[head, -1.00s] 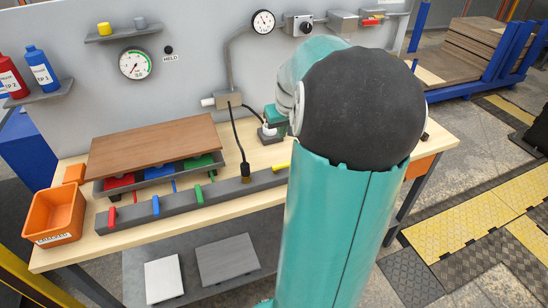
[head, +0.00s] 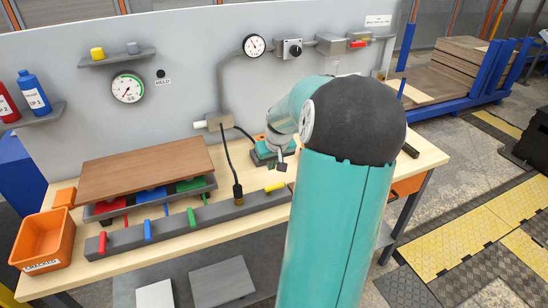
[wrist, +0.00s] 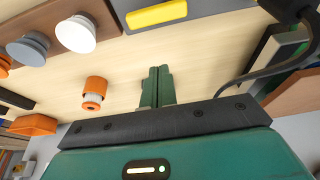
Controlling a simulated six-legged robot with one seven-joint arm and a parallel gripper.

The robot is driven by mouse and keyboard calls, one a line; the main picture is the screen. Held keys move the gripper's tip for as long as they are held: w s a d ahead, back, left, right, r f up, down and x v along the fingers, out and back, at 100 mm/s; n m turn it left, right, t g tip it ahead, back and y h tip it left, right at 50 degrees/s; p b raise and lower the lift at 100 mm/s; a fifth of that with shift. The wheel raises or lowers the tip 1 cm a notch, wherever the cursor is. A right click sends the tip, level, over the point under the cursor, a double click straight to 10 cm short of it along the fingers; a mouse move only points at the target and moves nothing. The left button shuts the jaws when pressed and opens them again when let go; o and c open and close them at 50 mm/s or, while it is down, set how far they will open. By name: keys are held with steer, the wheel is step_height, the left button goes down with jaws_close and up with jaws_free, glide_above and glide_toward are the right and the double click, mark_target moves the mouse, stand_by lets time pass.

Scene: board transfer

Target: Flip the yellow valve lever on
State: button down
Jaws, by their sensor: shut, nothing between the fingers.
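The yellow valve lever (head: 275,187) lies along the top of the long grey rail (head: 215,213), near its right end. In the wrist view the yellow lever (wrist: 157,14) is a bar on the dark rail at the top edge. My gripper (head: 281,166) points down just above and behind the lever in the head view. In the wrist view my gripper's green fingers (wrist: 157,84) are together, with nothing between them. Bare table shows between the fingers and the lever, and they do not touch.
Red (head: 102,243), blue (head: 147,230) and green (head: 191,217) levers stand on the same rail. A black plug with a cable (head: 238,194) sits left of the yellow lever. An orange and white object (wrist: 95,93) lies beside the fingers. A brown board (head: 146,168) rests at left.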

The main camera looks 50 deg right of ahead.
mark_target(274, 187)
steer(key=x, duration=0.4)
steer(key=shift+s+a, duration=0.1)
steer(key=shift+s, duration=0.05)
steer(key=shift+s+a+r, duration=0.1)
steer(key=shift+s+a, duration=0.15)
steer(key=shift+s, duration=0.2)
steer(key=shift+s+a+r, duration=0.1)
steer(key=shift+s+a, duration=0.2)
steer(key=shift+s, duration=0.2)
steer(key=shift+s+a, duration=0.45)
steer(key=shift+s, duration=0.25)
steer(key=shift+w+f, duration=0.1)
